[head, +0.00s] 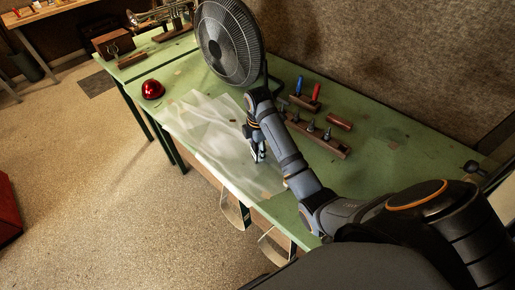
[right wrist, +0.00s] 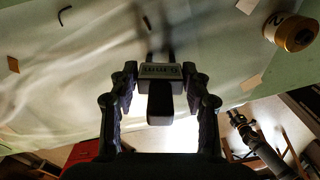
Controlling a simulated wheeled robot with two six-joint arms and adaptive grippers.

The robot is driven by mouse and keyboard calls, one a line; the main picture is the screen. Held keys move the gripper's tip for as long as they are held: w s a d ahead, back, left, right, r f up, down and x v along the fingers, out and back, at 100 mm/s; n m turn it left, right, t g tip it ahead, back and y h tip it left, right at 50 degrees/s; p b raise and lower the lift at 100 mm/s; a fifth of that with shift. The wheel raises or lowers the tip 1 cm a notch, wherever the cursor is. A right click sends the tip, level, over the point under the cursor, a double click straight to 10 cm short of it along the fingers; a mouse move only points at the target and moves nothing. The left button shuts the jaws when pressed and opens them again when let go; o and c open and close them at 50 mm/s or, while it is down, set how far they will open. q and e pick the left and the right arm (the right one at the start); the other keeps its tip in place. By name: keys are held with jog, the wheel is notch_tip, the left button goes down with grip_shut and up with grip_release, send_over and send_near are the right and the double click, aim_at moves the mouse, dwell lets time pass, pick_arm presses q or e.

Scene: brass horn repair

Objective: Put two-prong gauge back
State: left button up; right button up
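The two-prong gauge (right wrist: 160,71) is between the fingers of my right gripper (right wrist: 160,82) in the right wrist view. It has a dark block with a pale label, printed upside down in this view, and two blurred dark prongs pointing away from the gripper. Both fingertips appear to press its sides. In the head view my right gripper (head: 257,152) hangs over the right part of the translucent sheet, and the gauge is hard to make out there. A long brown rack (head: 330,146) with several dark upright pieces stands right of the gripper, behind my forearm. My left gripper is not in view.
A grey fan (head: 230,45) stands behind my right arm. A brown holder (head: 303,102) with blue and red handles and a brown block (head: 340,122) lie near the rack. A red dome (head: 152,89) sits left of the translucent sheet (head: 205,135). A tape roll (right wrist: 291,31) shows in the wrist view.

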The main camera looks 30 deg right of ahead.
jog(key=shift+o, duration=1.4)
jog(key=shift+r, duration=0.15)
notch_tip(320, 180, up, 12)
jog(key=p, duration=1.1)
jog(key=shift+r, duration=0.15)
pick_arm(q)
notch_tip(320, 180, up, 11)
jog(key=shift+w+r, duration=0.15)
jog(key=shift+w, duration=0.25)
